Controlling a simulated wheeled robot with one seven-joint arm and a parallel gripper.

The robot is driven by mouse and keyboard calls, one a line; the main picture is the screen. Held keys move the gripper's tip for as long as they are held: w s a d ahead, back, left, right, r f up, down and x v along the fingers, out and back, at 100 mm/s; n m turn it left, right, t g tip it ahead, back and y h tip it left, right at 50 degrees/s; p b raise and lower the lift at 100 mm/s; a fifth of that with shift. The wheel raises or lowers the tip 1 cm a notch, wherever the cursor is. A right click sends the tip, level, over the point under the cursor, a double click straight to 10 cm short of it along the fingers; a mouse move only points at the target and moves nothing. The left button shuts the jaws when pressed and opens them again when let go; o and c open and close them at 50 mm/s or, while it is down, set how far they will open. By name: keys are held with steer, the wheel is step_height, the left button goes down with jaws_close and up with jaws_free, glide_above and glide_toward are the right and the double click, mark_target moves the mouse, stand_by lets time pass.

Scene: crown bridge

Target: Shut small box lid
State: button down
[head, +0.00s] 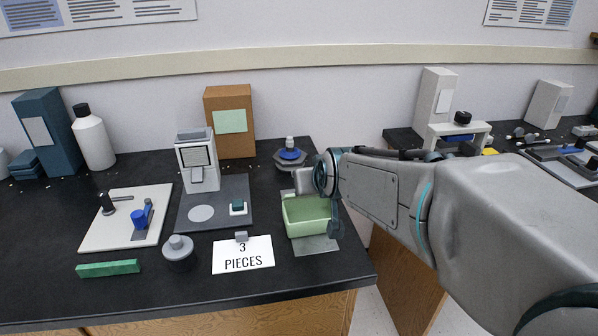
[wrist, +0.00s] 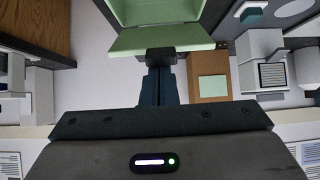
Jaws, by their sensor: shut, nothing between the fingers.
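The small light-green box (head: 308,222) stands near the right front part of the dark bench in the head view, and its open inside shows from above. In the wrist view, the box (wrist: 155,10) is at the top edge, with a light-green panel (wrist: 160,39), seemingly its lid, in front of it. My gripper (wrist: 161,58) is shut and empty, with its fingertips right at the edge of that panel; I cannot tell whether they touch. In the head view, my gripper (head: 303,181) is at the box's back side, and my arm hides part of this area.
A card reading "3 PIECES" (head: 243,260) lies left of the box. A grey knobbed piece (head: 179,252), a green bar (head: 108,268) and a grey device (head: 197,163) are further left. A brown box (head: 230,118) stands behind. The bench's right edge is close to the box.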

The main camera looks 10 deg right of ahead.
steer(key=shift+s+f+b, duration=0.4)
steer(key=shift+s+f, duration=0.1)
stand_by(0.3)
